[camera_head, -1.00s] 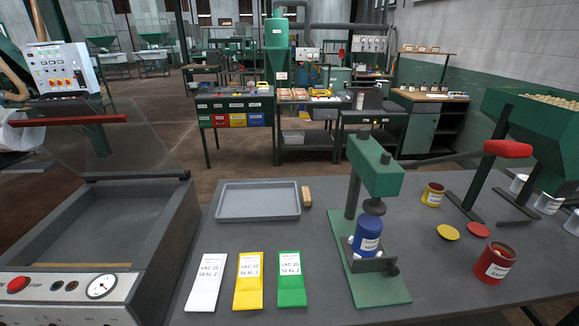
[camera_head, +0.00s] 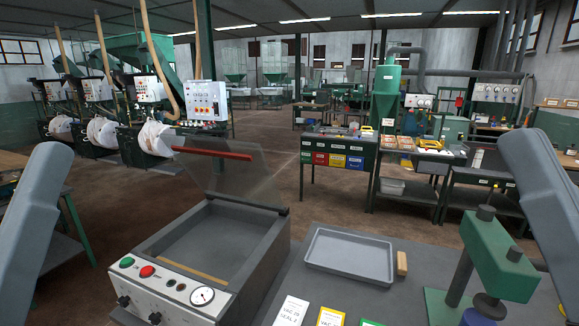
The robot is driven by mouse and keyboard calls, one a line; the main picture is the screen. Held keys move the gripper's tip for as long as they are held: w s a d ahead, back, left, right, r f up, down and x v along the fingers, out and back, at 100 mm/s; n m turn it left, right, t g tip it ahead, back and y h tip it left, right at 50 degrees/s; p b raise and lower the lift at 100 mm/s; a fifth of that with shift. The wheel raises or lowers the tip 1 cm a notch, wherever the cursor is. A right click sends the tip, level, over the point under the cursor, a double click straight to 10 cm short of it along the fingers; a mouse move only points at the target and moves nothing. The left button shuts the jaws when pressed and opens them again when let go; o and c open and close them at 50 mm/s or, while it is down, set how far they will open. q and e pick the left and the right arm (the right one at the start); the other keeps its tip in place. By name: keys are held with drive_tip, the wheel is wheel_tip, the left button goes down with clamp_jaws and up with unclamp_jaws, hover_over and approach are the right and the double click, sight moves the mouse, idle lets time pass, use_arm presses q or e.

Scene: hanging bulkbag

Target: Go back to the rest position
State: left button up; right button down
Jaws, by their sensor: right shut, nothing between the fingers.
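A grey part of my left arm (camera_head: 25,215) rises at the left edge; the left gripper is out of view. A grey part of my right arm (camera_head: 540,190) shows at the right edge, beside the green press (camera_head: 495,255) in the picture. The right gripper's fingers cannot be made out clearly, and no object shows held at that arm. Both arm parts stand apart at the two sides of the view.
A vacuum sealer (camera_head: 180,290) with a raised clear lid (camera_head: 225,175) stands at front centre-left. Right of it, the bench holds a grey tray (camera_head: 350,255), a small wooden block (camera_head: 402,263) and labelled pouches (camera_head: 291,312).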

drive_tip(key=d+r+m+h+p, duration=0.1)
drive_tip(key=d+r+h+p, duration=0.1)
drive_tip(key=r+p, duration=1.6)
drive_tip(key=d+r+h+p, duration=0.1)
drive_tip(key=r+h+p, duration=0.3)
drive_tip(key=r+p, duration=1.5)
drive_tip(key=shift+w+d+m+t+h+p, duration=0.3)
drive_tip(key=shift+w+d+m+h+p, duration=0.1)
drive_tip(key=shift+p, duration=0.1)
